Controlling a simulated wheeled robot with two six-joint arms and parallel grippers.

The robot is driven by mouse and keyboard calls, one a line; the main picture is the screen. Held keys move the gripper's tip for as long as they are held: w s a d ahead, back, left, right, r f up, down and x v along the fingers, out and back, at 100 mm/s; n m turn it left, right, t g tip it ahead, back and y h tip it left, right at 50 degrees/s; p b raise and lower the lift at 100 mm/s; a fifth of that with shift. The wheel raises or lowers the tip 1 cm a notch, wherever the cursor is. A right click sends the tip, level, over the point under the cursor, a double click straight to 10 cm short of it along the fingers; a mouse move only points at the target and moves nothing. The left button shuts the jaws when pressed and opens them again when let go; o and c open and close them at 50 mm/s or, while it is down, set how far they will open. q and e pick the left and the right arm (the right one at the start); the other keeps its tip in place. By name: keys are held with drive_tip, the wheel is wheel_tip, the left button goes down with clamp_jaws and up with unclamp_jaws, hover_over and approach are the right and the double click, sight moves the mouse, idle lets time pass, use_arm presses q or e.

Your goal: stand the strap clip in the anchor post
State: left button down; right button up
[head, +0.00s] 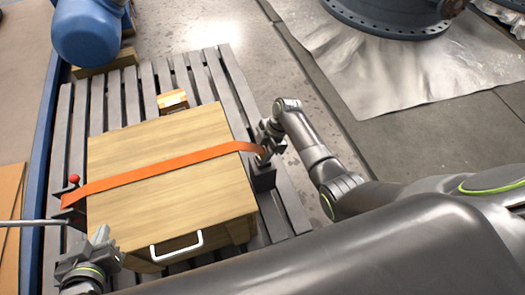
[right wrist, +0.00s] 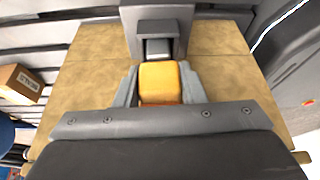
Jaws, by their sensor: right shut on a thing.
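The strap clip (right wrist: 160,82) is a yellow-orange block in the right wrist view. It sits between the fingers of my right gripper (right wrist: 158,90), which is shut on it. The dark grey anchor post (right wrist: 181,18) stands just beyond the clip, with a recess facing it. In the head view, the anchor post (head: 263,180) is at the crate's right side, and my right gripper (head: 266,145) is just above it. The orange strap (head: 165,170) runs across the crate to the clip. Whether the clip touches the post is unclear. My left gripper (head: 98,246) is at the crate's lower left corner.
The wooden crate (head: 165,130) with a white handle (head: 176,246) rests on a grey slatted pallet (head: 228,75). A red-knobbed fitting (head: 73,181) holds the strap's left end. A small cardboard box (head: 172,100) lies behind the crate. A blue cylinder (head: 88,30) stands back left.

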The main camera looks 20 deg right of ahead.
use_arm(q)
drive_tip(key=shift+f, duration=0.2)
use_arm(e)
drive_tip(key=shift+f, duration=0.45)
idle(0.3)
drive_tip(key=o, duration=1.2)
